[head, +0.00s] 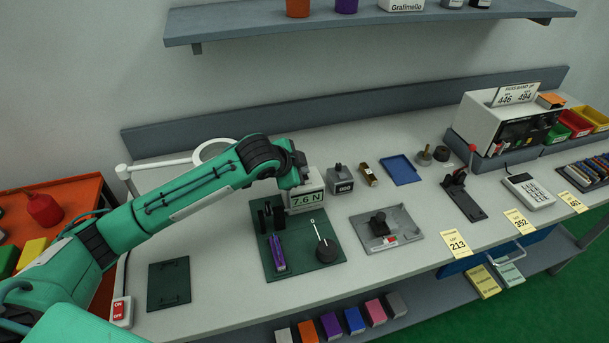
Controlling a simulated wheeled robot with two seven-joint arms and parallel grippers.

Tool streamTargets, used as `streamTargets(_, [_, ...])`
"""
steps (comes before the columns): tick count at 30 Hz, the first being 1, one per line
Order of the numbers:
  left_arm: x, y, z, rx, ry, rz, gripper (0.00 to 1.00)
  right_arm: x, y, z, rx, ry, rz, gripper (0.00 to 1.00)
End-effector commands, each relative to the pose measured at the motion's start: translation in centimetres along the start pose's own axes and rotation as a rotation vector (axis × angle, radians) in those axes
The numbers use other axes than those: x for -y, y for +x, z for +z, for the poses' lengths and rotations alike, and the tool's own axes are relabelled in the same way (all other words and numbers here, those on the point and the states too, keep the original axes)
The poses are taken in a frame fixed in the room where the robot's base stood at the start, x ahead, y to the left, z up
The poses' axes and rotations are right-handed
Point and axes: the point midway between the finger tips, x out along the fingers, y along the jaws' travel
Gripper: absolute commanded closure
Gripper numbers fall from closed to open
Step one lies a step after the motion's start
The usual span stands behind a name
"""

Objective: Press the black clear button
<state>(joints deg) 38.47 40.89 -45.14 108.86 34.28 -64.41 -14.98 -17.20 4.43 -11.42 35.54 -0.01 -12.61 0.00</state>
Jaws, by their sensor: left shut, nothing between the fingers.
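A white display unit (308,201) reading 7.6 N stands at the back of a dark green plate (295,268). My left gripper (298,178) is shut and empty, with its fingers pointing down at the top of this unit. The gripper covers part of the unit's top. I cannot tell whether the fingertips touch it. I cannot make out a black clear button; it may be hidden by the gripper. On the plate are black posts (266,217), a purple piece (277,252) and a round black dial (327,251). My right gripper is not in view.
A grey counter box (341,182) and a brass-coloured block (367,176) stand right of the display unit. A grey tray (408,231) lies further forward. A red-knobbed lever device (462,192) and a keypad (529,191) stand to the right. A shelf (350,24) hangs above.

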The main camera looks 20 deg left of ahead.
Motion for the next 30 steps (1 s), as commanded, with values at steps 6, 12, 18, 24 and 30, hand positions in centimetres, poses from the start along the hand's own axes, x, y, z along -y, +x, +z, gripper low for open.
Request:
streamTargets(6, [-0.49,0.37,0.38,0.007,-0.001,0.009,1.0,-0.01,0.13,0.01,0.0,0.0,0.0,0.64])
streamTargets(12, [-0.67,0.54,0.52,0.009,-0.001,0.011,1.0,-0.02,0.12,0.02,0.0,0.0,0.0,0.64])
streamTargets(18, [-0.93,0.79,0.72,0.01,-0.002,0.014,1.0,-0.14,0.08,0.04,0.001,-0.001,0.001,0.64])
streamTargets(24, [-1.13,1.02,0.93,0.012,-0.002,0.015,1.0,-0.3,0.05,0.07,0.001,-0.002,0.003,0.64])
streamTargets(30, [-1.28,1.24,1.1,0.013,-0.003,0.016,1.0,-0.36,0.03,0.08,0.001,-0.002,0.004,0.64])
